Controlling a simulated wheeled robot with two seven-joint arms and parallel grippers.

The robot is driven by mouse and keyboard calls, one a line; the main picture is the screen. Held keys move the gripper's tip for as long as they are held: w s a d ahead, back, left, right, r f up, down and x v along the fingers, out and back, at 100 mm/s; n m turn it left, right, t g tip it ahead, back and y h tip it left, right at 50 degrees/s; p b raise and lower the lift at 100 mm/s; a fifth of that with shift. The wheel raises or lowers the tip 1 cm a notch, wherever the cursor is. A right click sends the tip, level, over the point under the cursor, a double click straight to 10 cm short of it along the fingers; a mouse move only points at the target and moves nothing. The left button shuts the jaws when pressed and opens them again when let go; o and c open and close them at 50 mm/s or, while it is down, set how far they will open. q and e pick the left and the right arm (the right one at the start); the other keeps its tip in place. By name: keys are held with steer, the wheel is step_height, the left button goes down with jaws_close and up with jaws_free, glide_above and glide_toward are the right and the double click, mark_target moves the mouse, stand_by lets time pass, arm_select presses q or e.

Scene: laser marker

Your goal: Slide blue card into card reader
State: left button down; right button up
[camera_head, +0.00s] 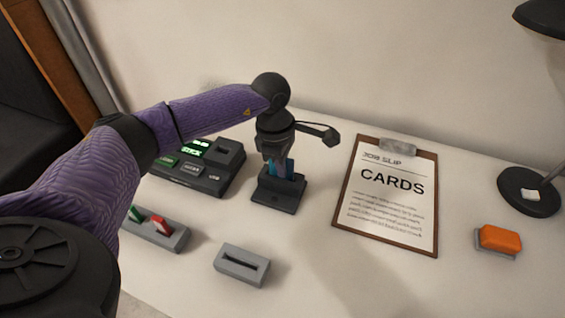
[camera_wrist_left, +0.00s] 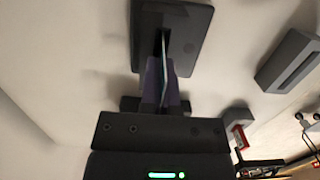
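The blue card (camera_head: 289,169) stands upright at the black card reader (camera_head: 276,199), its lower edge at the reader's slot. How deep it sits is hard to tell. My left gripper (camera_head: 276,160) is directly above the reader, pointing down, with its fingers closed on the card. In the left wrist view the card (camera_wrist_left: 166,58) shows edge-on as a thin pale strip between the close-set fingers of my left gripper (camera_wrist_left: 161,80). It meets the slot of the dark reader (camera_wrist_left: 191,38). My right gripper is not in view.
A grey holder (camera_head: 176,237) with a green and a red card stands front left. An empty grey slotted holder (camera_head: 243,265) is in front. A black device with lit green labels (camera_head: 200,178) is left of the reader. A clipboard (camera_head: 388,200) and orange block (camera_head: 498,239) lie right.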

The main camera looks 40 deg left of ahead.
arm_select(q)
steer(key=shift+f, duration=0.1)
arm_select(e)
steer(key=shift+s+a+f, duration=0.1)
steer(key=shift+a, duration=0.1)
arm_select(q)
steer(key=c, duration=0.9)
jaws_free()
steer(key=shift+o, duration=0.6)
steer(key=r+p, duration=0.1)
steer(key=r, duration=0.2)
steer(key=r+p, duration=0.1)
steer(key=r, duration=0.3)
steer(key=a+r+p, duration=0.1)
steer(key=r, duration=0.2)
steer(key=shift+s+r+p, duration=0.1)
steer(key=shift+r+p, duration=0.05)
steer(key=shift+p, duration=0.2)
step_height(320, 180, up, 6)
steer(key=p, duration=0.4)
steer(key=shift+f, duration=0.2)
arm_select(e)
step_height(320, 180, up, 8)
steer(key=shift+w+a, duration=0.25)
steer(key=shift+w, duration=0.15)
arm_select(q)
steer(key=shift+a, duration=0.1)
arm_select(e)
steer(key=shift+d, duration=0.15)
